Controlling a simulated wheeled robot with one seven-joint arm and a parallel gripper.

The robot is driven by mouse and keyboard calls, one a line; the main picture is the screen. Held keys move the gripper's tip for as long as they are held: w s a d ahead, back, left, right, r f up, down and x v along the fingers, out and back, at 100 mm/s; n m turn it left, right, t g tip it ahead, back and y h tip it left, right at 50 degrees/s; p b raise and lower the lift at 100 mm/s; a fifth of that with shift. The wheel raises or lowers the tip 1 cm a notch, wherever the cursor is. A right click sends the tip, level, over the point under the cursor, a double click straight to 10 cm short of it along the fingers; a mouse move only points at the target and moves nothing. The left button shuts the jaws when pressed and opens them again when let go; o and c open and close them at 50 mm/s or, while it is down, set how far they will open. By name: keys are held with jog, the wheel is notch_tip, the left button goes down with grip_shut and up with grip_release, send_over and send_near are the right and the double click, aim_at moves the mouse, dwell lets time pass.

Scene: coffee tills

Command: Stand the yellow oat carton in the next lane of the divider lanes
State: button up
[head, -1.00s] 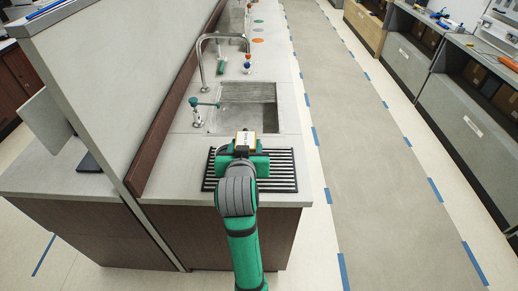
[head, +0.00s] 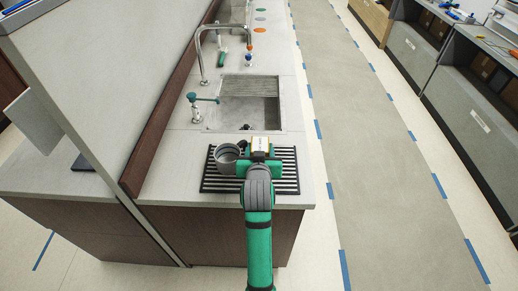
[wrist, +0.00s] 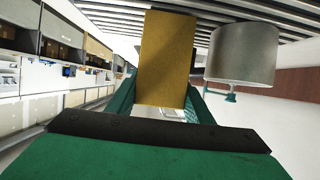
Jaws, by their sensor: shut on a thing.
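The yellow carton (head: 260,144) with a pale top is in my gripper (head: 259,162) over the black slatted rack (head: 288,180) on the counter. In the wrist view, the carton's flat yellow side (wrist: 165,58) rises between the green fingers, which are shut on it. I cannot tell whether its base touches the rack. A grey metal cup (head: 226,160) stands on the rack just left of my gripper; it also shows beside the carton in the wrist view (wrist: 242,52). I cannot make out any divider lanes.
A sink (head: 248,108) lies behind the rack, with a tall curved tap (head: 201,55) and a teal-handled tap (head: 197,105) at its left. A grey partition (head: 90,90) bounds the counter on the left. The aisle floor (head: 370,160) at the right is clear.

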jog(key=shift+f, duration=0.25)
jog(key=o, duration=1.1)
